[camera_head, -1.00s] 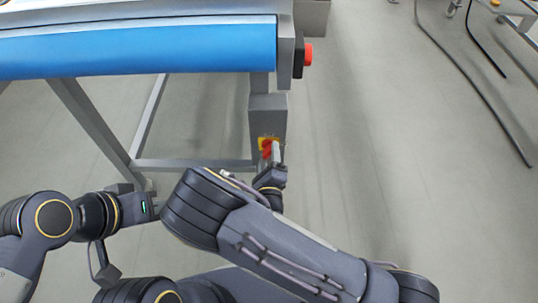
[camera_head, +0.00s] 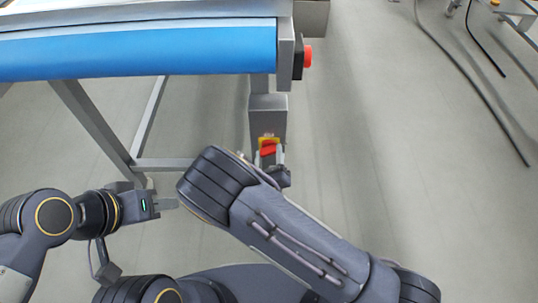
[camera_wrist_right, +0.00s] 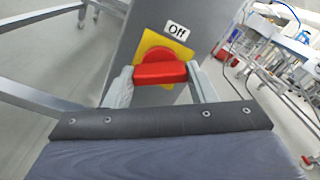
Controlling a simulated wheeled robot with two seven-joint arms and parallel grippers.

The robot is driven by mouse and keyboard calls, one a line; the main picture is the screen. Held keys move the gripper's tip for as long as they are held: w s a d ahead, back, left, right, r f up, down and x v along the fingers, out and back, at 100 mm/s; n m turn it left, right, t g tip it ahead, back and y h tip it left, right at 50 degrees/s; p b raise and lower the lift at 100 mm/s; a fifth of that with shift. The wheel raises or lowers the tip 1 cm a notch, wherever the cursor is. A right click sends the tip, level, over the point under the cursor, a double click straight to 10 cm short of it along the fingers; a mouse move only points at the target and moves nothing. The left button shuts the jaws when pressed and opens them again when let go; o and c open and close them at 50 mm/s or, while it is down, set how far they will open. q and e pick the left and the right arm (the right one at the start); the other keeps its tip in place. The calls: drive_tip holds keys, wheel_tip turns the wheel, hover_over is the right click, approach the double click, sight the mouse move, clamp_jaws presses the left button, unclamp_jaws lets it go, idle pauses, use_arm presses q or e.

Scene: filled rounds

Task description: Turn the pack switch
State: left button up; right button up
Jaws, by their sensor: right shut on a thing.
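The pack switch is a red rotary handle (camera_wrist_right: 160,72) on a yellow plate (camera_wrist_right: 148,44) with an "Off" label (camera_wrist_right: 176,31) above it, on a grey post. In the right wrist view its bar lies nearly level across the plate. My right gripper (camera_wrist_right: 162,80) is shut on the handle, one finger at each end of the bar. In the head view the switch (camera_head: 268,148) shows small on the grey box, with my right gripper (camera_head: 270,160) partly hidden behind my arm. My left gripper (camera_head: 165,203) is away to the left, holding nothing visible; its finger gap is unclear.
A conveyor with a blue belt (camera_head: 140,50) stands above the switch on grey legs (camera_head: 95,120). A red push button (camera_head: 308,57) sits on its end. The floor to the right is clear up to a black cable (camera_head: 465,70).

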idle(0.4)
drive_tip(key=o, duration=1)
